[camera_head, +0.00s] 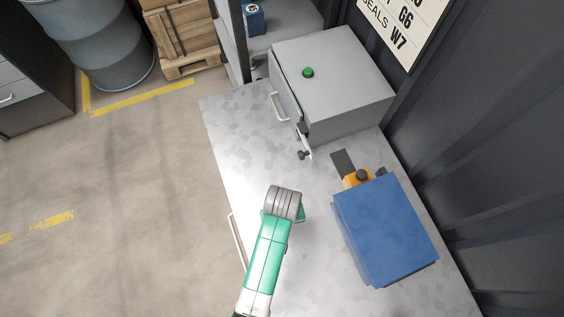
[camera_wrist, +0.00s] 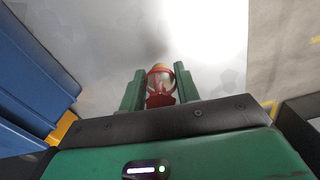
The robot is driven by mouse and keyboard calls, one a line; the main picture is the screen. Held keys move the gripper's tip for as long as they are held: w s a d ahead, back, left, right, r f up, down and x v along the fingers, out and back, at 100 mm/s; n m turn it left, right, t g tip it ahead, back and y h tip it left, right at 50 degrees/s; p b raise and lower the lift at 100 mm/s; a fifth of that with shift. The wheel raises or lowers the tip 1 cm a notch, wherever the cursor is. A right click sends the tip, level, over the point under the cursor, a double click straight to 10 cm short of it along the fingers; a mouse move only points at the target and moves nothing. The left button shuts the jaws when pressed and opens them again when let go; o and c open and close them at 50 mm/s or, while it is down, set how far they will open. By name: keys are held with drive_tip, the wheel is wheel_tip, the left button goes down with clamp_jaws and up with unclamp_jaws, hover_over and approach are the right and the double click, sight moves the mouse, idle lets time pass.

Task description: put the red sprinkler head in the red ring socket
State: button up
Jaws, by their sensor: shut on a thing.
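My gripper (camera_wrist: 160,88) is shut on the red sprinkler head (camera_wrist: 160,90), which sits between its two green fingers in the wrist view. The head has a red base, a pale or glassy middle and an orange-red top. In the head view my gripper (camera_head: 300,213) is over the metal bench, mostly hidden behind my own arm, and the sprinkler head is hidden there. I cannot make out the red ring socket in either view.
A grey cabinet (camera_head: 345,80) with a green button (camera_head: 308,72) stands at the bench's back. Bare bench top (camera_head: 240,130) lies to the left.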

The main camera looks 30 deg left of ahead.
drive_tip(key=shift+w+a+f, duration=0.15)
drive_tip(key=shift+w+f, duration=0.05)
drive_tip(key=shift+f, duration=0.7)
drive_tip(key=shift+w+a+f, duration=0.15)
drive_tip(key=shift+f, duration=0.75)
drive_tip(key=o, duration=1)
drive_tip(key=shift+f, duration=0.1)
wheel_tip(320, 180, up, 12)
drive_tip(key=shift+r+p, duration=0.15)
drive_tip(key=shift+p, duration=0.35)
